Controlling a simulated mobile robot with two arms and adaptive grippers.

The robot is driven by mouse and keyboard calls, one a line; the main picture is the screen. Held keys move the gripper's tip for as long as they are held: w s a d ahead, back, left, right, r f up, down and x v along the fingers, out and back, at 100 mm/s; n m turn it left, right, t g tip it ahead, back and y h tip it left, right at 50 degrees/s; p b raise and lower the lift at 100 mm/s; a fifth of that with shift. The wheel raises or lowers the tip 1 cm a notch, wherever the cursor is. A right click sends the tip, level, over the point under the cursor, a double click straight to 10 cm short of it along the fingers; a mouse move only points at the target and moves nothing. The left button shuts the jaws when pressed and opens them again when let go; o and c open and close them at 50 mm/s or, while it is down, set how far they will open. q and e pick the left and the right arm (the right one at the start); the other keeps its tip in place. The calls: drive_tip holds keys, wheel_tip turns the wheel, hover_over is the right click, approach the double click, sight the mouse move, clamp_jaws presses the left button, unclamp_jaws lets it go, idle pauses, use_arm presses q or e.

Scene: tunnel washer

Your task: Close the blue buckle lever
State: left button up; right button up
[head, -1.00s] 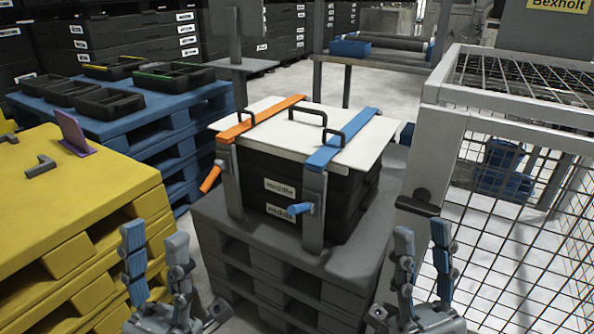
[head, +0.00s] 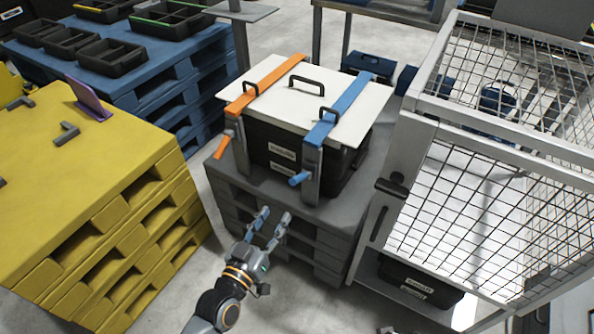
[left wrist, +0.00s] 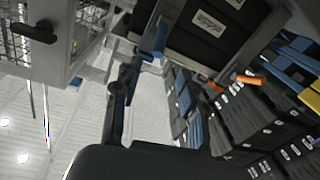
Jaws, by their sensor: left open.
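The blue buckle lever (head: 300,178) juts outward from the grey upright buckle (head: 312,160) on the front of the black crate stack (head: 273,152). The blue strap (head: 345,103) runs from that buckle over the white lid (head: 300,108). My left gripper (head: 271,218) is open and empty, below and a little left of the blue lever, apart from it. In the left wrist view the blue lever (left wrist: 160,36) shows near the top middle. My right gripper is not in view.
An orange lever (head: 222,146) juts out on the left buckle, below the orange strap (head: 265,84). The crates stand on a dark grey pallet (head: 225,178). A yellow pallet stack (head: 90,190) stands left. A wire-mesh cage (head: 480,200) stands right. Bare floor lies in front.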

sight(297, 180)
use_arm(q)
drive_tip(key=b+x, duration=0.2)
drive_tip(key=x, duration=1)
drive_tip(key=shift+w+d, duration=0.2)
drive_tip(key=shift+w, duration=0.2)
drive_tip(key=shift+w+d, duration=0.2)
drive_tip(key=shift+w, duration=0.2)
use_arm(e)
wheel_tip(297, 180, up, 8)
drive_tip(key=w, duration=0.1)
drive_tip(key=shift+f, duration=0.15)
use_arm(q)
clamp_jaws()
